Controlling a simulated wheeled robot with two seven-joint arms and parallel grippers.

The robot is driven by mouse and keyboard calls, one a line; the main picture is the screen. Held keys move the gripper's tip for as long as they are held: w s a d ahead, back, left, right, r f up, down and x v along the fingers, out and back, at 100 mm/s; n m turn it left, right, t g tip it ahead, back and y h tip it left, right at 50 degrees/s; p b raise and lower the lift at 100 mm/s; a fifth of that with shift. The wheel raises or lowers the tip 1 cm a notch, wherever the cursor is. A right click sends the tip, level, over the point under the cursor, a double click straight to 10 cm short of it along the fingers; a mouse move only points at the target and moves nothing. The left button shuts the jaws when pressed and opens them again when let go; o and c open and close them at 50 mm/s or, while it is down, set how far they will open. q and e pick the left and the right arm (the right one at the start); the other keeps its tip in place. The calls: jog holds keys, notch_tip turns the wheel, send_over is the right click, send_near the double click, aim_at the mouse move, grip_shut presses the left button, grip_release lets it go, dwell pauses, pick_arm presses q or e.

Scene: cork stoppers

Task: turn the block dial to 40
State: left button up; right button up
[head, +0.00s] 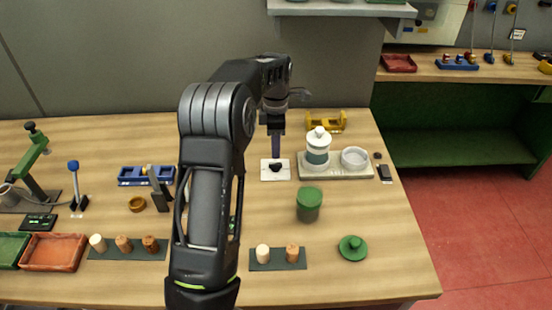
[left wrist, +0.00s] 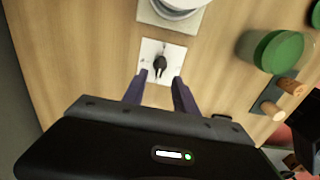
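The block dial is a white square plate (head: 267,175) with a black knob (head: 275,167) on it, lying flat on the table. In the left wrist view the plate (left wrist: 149,49) and knob (left wrist: 160,64) show just beyond my fingertips. The scale marks are too small to read. My left gripper (head: 276,155) points down above the dial. In the left wrist view its two dark fingers (left wrist: 156,86) are apart with nothing between them, and the knob lies ahead of the gap.
A grey tray (head: 345,171) with a white-lidded jar (head: 318,146) and a white dish (head: 354,157) stands right of the dial. A green canister (head: 309,206) is in front. A yellow holder (head: 326,122) is behind. A blue rack (head: 146,175) stands left.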

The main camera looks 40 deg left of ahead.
aim_at(275, 164)
pick_arm(q)
notch_tip(275, 164, down, 6)
jog(key=shift+f+p, duration=0.15)
jog(key=shift+p, duration=0.45)
grip_shut()
